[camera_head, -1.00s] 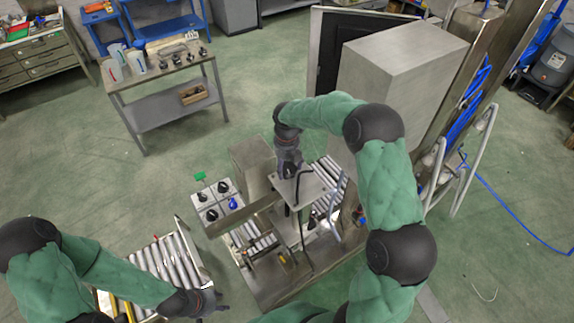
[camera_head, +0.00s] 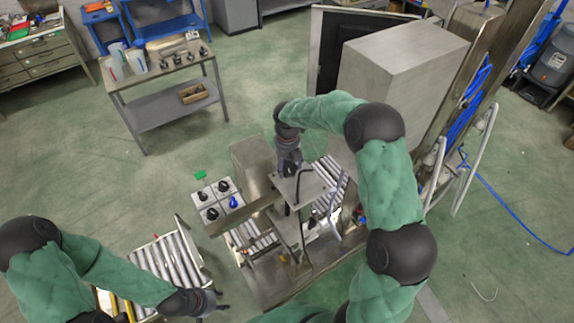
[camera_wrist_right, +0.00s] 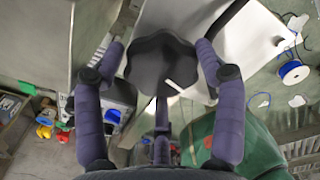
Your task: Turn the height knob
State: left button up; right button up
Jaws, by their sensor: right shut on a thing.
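The height knob (camera_wrist_right: 160,62) is black and lobed with a white pointer mark, and fills the middle of the right wrist view. The fingers of my right gripper (camera_wrist_right: 160,50) are on both sides of it, shut on it. In the head view my right gripper (camera_head: 290,170) reaches down onto the metal plate (camera_head: 312,188) on top of the machine, and the knob is mostly hidden under it. My left gripper (camera_head: 218,302) is low in the head view, beside the left roller conveyor, away from the knob. Its fingers are too small to judge.
A panel (camera_head: 217,203) with black knobs and a blue one stands left of the machine. A roller conveyor (camera_head: 172,258) lies in front left. A large steel cabinet (camera_head: 400,60) stands behind my right arm. Open green floor lies to the left and back.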

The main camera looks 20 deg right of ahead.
jog(key=shift+w+d+m, duration=0.15)
jog(key=shift+m, duration=0.25)
